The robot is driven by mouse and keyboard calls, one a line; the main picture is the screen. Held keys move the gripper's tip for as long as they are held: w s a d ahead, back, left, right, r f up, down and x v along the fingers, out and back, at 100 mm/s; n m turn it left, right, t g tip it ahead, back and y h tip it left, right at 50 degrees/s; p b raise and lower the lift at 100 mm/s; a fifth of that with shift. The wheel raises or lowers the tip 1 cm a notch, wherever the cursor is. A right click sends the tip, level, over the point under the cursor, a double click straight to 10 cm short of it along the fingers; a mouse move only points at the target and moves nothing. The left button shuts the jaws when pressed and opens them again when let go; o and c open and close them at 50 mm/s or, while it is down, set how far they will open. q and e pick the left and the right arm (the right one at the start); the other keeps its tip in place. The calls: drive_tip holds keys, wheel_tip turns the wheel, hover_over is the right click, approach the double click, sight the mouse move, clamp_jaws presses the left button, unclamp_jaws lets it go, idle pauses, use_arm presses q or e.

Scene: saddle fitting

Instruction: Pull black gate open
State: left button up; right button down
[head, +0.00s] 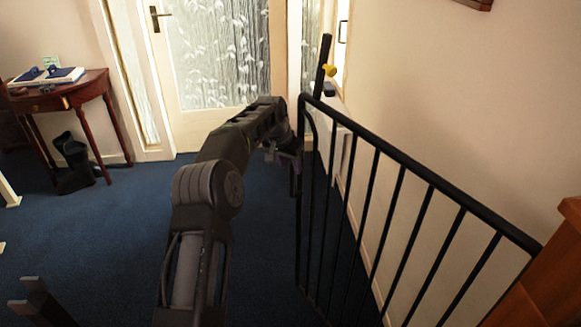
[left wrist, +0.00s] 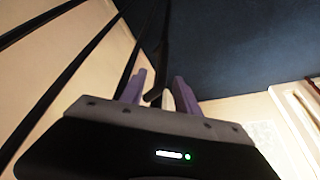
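The black gate (head: 425,180) is a barred metal panel on the right, slanting from the lower right towards the door. My left arm reaches forward beside its far end, and my left gripper (head: 296,172) is at the gate's end upright, partly hidden by the arm. In the left wrist view, the two lilac fingers of the left gripper (left wrist: 159,88) stand apart on either side of a dark bar (left wrist: 160,60) of the gate. A gap shows beside the bar, and firm contact cannot be seen. My right gripper cannot be made out.
A glazed door (head: 215,55) stands behind the arm. Brown wooden furniture (head: 550,275) is at the lower right. Blue carpet (head: 110,235) is clear left of my arm.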

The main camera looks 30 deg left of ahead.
use_arm(q)
drive_tip(key=shift+c, duration=0.4)
drive_tip(key=shift+c, duration=0.6)
drive_tip(key=shift+s+f, duration=0.3)
drive_tip(key=shift+c, duration=0.9)
drive_tip(key=s+d+f+n+h+b, duration=0.1)
drive_tip(key=n, duration=0.1)
drive_tip(key=s+d+f+n+h+b, duration=0.1)
drive_tip(key=s+n, duration=0.1)
drive_tip(key=n, duration=0.1)
drive_tip(key=s+f+n+h+b, duration=0.1)
drive_tip(key=s+n+h, duration=0.1)
drive_tip(key=shift+s+d+f+n, duration=0.2)
drive_tip(key=shift+d+f+n, duration=0.1)
drive_tip(key=shift+d, duration=0.1)
clamp_jaws()
drive_tip(key=s+a+r+n+t+b, duration=0.1)
drive_tip(key=s+a+n+t, duration=0.3)
drive_tip(key=n, duration=0.8)
drive_tip(key=s+a+n+t+b, duration=0.4)
drive_tip(key=n+t, duration=0.1)
drive_tip(key=n, duration=0.8)
drive_tip(key=shift+s+a+r+b, duration=0.2)
drive_tip(key=shift+s+r+b, duration=0.1)
drive_tip(key=shift+s+r, duration=0.1)
